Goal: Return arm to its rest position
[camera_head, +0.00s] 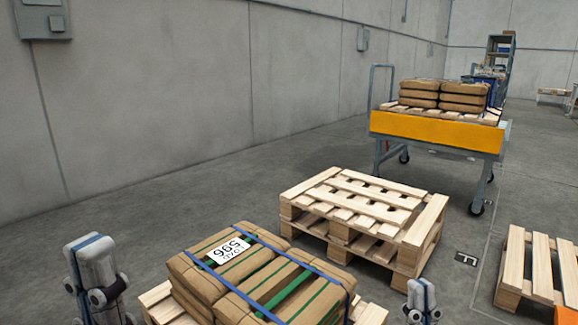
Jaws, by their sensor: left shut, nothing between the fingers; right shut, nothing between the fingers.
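My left gripper (98,282) is at the bottom left, shut and empty, beside the near pallet and to the left of its load. My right gripper (422,302) is at the bottom, right of the near pallet, also shut and empty. Only the upper ends of both show. Brown packages (203,279) with blue and green straps and a white label marked 596 lie on the near wooden pallet (157,304). Neither gripper visibly holds a package. The lower parts of both arms are out of the picture.
A stack of empty pallets (428,222) stands beyond the load. Another pallet (541,262) is at the right edge. An orange-sided cart (436,130) carries brown packages (463,97) behind. A grey wall (150,110) runs along the left, with open floor (130,215) before it.

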